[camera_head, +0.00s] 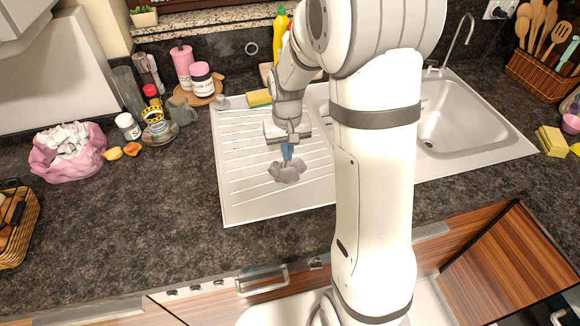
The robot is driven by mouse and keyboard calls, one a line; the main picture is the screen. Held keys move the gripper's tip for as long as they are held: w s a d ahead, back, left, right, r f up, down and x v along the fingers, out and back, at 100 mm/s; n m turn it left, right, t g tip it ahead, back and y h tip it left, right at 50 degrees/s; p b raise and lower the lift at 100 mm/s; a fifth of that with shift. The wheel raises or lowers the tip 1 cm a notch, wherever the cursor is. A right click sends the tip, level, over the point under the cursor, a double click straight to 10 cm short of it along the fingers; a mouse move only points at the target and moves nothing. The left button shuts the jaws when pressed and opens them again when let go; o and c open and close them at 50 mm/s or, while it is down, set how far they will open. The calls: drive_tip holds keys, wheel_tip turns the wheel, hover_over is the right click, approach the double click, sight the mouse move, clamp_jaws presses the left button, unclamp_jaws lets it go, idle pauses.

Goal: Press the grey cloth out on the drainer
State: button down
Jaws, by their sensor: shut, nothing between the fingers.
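The grey cloth (286,172) lies crumpled on the ribbed white drainer (250,196), near its middle. My gripper (287,157) points down right over the cloth. Its fingers are together with nothing held between them. The fingertips are at the cloth's top; whether they press into it I cannot tell. My arm hides part of the drainer's right side and part of the sink.
A yellow sponge (259,98) lies at the drainer's back edge. The sink bowl (453,115) is to the right. Jars, cups and a pink bag (66,160) stand on the dark counter at left. The drainer's front left is bare.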

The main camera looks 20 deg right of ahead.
drive_tip(key=shift+f+b, duration=0.65)
drive_tip(key=shift+f, duration=0.2)
drive_tip(key=shift+r, duration=0.15)
drive_tip(key=shift+s+f+b, duration=0.15)
drive_tip(key=shift+f+b, duration=0.15)
idle(1.9)
drive_tip(key=shift+r, duration=0.2)
idle(0.8)
drive_tip(key=shift+f, duration=0.25)
idle(0.4)
drive_tip(key=shift+r, duration=0.2)
idle(0.9)
drive_tip(key=shift+f+b, duration=0.2)
drive_tip(key=shift+b, duration=0.15)
idle(0.4)
drive_tip(key=shift+r, duration=0.2)
idle(0.8)
drive_tip(key=shift+f, duration=0.1)
